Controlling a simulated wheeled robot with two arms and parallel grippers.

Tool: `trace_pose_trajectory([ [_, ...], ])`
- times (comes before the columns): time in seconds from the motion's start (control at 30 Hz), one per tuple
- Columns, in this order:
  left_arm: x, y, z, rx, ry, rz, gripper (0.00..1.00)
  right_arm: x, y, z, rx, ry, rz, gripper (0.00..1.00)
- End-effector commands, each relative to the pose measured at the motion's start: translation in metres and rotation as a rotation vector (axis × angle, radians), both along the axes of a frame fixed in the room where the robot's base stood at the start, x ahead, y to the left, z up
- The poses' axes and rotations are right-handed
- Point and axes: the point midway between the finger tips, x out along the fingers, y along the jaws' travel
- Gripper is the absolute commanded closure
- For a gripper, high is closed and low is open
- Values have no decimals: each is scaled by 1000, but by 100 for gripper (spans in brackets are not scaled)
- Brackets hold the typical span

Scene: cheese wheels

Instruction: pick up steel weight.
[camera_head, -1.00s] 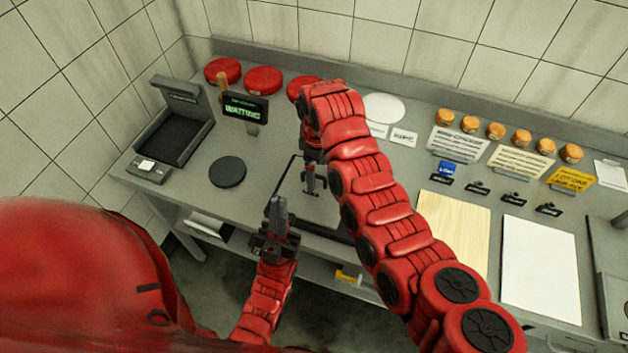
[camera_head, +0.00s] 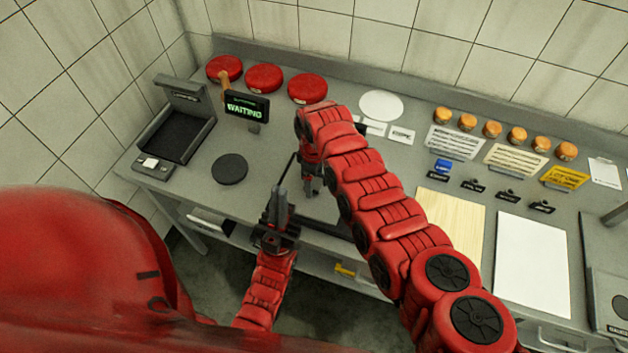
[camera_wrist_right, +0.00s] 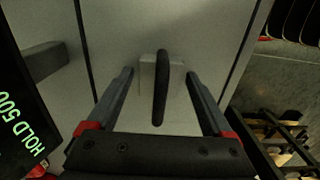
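In the right wrist view, a small pale grey block with a dark upright bar (camera_wrist_right: 160,88), apparently the steel weight with its handle, lies between the two fingers of my right gripper (camera_wrist_right: 160,100). The fingers are apart, with a visible gap on each side of the bar. In the head view my right gripper (camera_head: 311,186) points down over the front part of the counter, and the weight is hidden there by my right arm. My left gripper (camera_head: 278,207) points up by the counter's front edge, holding nothing visible; its finger gap is unclear.
A dark display reading "HOLD 500" (camera_wrist_right: 22,115) stands at left in the wrist view. On the counter are a black disc (camera_head: 230,169), a "WAITING" screen (camera_head: 246,107), an open dark box (camera_head: 176,137) and red cheese wheels (camera_head: 264,78). Boards and labels fill the right side.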

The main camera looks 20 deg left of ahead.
Motion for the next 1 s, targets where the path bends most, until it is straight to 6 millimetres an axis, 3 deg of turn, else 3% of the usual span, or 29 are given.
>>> trace_pose_trajectory([
  [0.07,0,0,0,0,0,0,100,0,0,0,0,0,0,31],
  [0.43,0,0,0,0,0,0,100,0,0,0,0,-1,-1,98],
  [1.0,0,0,-1,0,0,0,100,2,0,4,2,-4,-1,100],
])
